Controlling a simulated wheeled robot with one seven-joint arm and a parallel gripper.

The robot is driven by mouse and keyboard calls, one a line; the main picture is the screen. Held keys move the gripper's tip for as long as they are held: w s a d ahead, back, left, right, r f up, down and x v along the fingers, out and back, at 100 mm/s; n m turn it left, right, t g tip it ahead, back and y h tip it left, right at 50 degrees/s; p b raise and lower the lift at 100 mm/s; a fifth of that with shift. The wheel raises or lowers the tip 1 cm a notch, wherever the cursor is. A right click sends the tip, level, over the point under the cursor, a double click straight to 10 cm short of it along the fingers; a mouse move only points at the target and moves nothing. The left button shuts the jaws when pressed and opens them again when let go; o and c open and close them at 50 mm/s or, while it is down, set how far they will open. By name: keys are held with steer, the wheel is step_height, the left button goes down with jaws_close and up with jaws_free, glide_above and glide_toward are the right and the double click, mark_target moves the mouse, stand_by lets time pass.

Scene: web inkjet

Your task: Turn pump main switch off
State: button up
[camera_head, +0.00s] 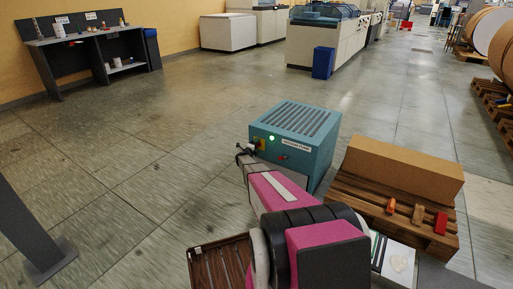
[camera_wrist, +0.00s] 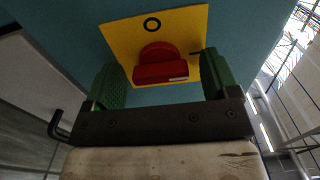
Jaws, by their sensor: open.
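The teal pump box (camera_head: 300,133) stands on the floor in the head view, with a slotted top, a lit green lamp (camera_head: 272,138) and a white label. In the wrist view, its main switch is a red knob (camera_wrist: 160,62) on a yellow plate (camera_wrist: 118,38). A black ring mark is above the knob and a short dark mark is to its right. My gripper (camera_wrist: 160,82) is open, with one green finger on each side of the knob and gaps between. In the head view my gripper (camera_head: 246,152) is at the box's switch side, and my arm partly hides that side.
A wooden pallet (camera_head: 345,190) with a long cardboard box (camera_head: 403,170) and several small coloured items stands to the right of the pump. A brown slatted crate (camera_head: 220,265) lies at lower front. The floor left of and behind the pump is clear.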

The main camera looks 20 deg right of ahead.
steer(key=c, duration=0.9)
steer(key=shift+n, duration=8.9)
steer(key=shift+s, duration=0.1)
